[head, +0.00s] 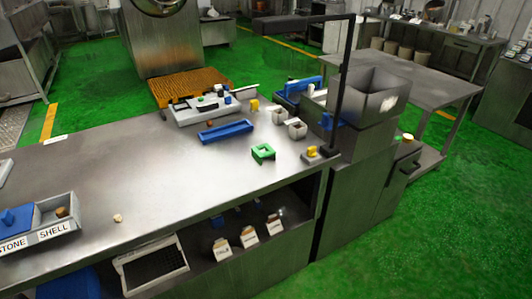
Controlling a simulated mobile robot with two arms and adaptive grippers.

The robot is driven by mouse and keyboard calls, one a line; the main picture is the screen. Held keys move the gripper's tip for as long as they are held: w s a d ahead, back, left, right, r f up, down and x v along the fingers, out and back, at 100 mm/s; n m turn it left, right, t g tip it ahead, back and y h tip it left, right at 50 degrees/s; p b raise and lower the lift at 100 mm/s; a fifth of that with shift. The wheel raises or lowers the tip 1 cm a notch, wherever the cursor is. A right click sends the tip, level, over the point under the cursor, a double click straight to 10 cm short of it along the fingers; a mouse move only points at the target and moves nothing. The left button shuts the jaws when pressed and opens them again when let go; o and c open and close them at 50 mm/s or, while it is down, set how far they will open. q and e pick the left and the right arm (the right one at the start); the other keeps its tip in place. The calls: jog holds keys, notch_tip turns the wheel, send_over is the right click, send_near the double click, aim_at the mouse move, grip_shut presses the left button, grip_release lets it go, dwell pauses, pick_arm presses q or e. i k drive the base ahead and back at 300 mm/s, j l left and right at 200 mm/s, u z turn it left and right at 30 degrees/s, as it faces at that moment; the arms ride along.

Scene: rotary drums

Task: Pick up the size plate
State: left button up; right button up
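Neither of my grippers shows in the head view.
A blue tray (226,132) and a light-grey tray of parts (200,113) lie behind it. Two small grey cups (297,130) and a yellow-topped block (311,152) stand nearby. A black post (341,85) rises at the right edge. The table's middle is mostly clear.

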aim_at(257, 154)
jog(key=i+j, duration=0.1)
jog(key=j, duration=0.35)
jog(key=j+u, duration=0.1)
jog(key=j, duration=0.4)
jog(key=i+j, duration=0.15)
jog(key=j, duration=0.3)
jog(key=i+j+u, duration=0.1)
jog(key=j, duration=0.35)
jog(key=i+j, duration=0.1)
jog(key=j, duration=0.35)
jog(key=j+u, duration=0.05)
